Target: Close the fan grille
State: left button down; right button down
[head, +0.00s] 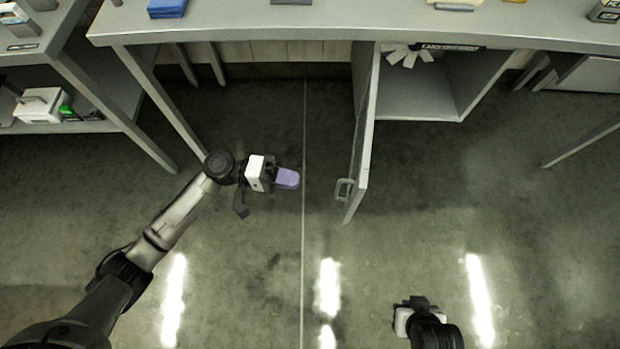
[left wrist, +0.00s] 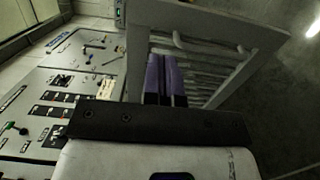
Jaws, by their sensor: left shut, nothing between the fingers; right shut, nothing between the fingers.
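The fan grille (head: 364,150) is a grey framed door standing wide open, swung out from the left side of a cabinet compartment under the bench. Its handle (head: 343,190) is near the free end, on the left face. My left gripper (head: 288,179), with purple fingers, is shut and empty, left of the grille and apart from it. In the left wrist view the purple fingers (left wrist: 166,80) point toward the slatted grille (left wrist: 215,75) and its bar handle (left wrist: 200,46). My right gripper (head: 415,302) is at the lower right, far from the grille; its fingers are hard to make out.
The open compartment (head: 415,92) holds a white-bladed fan (head: 409,56). The grey bench (head: 330,28) spans the top. A side shelf at the left holds a white box (head: 40,104). The floor around the grille is clear. The left wrist view shows a switch panel (left wrist: 62,90).

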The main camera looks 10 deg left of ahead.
aim_at(355, 192)
pick_arm(q)
jog(key=d, duration=0.4)
jog(key=d+b, duration=0.1)
jog(key=d, duration=0.3)
jog(key=d+b, duration=0.1)
jog(key=d, duration=0.3)
jog(key=shift+w+d, duration=0.3)
jog(key=shift+d, duration=0.1)
